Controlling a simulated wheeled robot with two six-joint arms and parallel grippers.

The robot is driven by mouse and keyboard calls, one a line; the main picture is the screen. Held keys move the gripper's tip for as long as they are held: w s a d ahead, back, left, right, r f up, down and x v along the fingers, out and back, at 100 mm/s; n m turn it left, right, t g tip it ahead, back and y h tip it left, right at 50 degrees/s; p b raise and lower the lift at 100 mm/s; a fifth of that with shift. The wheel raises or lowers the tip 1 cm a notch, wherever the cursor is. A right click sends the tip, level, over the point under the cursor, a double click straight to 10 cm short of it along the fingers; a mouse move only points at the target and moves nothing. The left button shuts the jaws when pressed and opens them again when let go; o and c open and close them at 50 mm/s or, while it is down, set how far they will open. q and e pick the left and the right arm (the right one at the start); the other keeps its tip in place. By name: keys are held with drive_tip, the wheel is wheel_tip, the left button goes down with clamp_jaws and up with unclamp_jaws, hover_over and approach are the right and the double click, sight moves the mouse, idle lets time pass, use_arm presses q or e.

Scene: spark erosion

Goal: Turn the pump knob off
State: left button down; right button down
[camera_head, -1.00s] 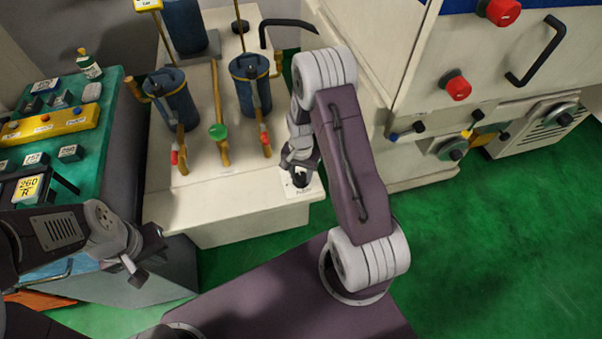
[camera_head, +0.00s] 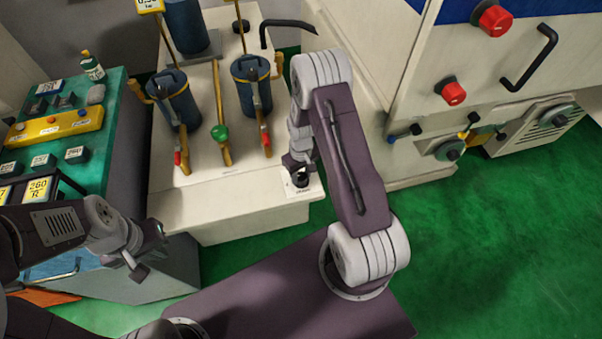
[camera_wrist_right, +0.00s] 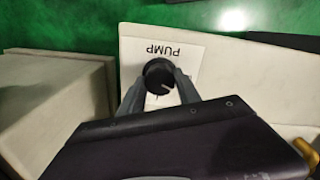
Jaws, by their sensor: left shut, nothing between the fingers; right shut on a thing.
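The pump knob (camera_wrist_right: 159,74) is a black round knob with a pale pointer line on a white plate (camera_wrist_right: 190,62) lettered PUMP, upside down in the right wrist view. In the head view the knob (camera_head: 300,180) sits at the front right corner of the cream cabinet top (camera_head: 225,190). My right gripper (camera_wrist_right: 160,84) is shut on the knob, one finger on each side of it. In the head view the gripper (camera_head: 299,170) comes down on the knob from above. My left gripper (camera_head: 148,252) is shut and empty, low at the left, away from the knob.
A green-topped bench (camera_head: 100,140) with small labelled blocks is at the left. A large cream machine (camera_head: 400,120) with red knobs stands at the right.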

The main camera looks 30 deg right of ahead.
sight(301, 176)
drive_tip(key=n, duration=0.4)
drive_tip(key=shift+n+p, duration=0.35)
drive_tip(key=shift+n, duration=0.05)
drive_tip(key=shift+w, duration=0.1)
idle(0.3)
drive_tip(key=c, duration=0.9)
unclamp_jaws()
drive_tip(key=shift+o, duration=0.2)
drive_tip(key=shift+r, duration=0.1)
wheel_tip(301, 176, up, 9)
drive_tip(key=shift+n, duration=0.3)
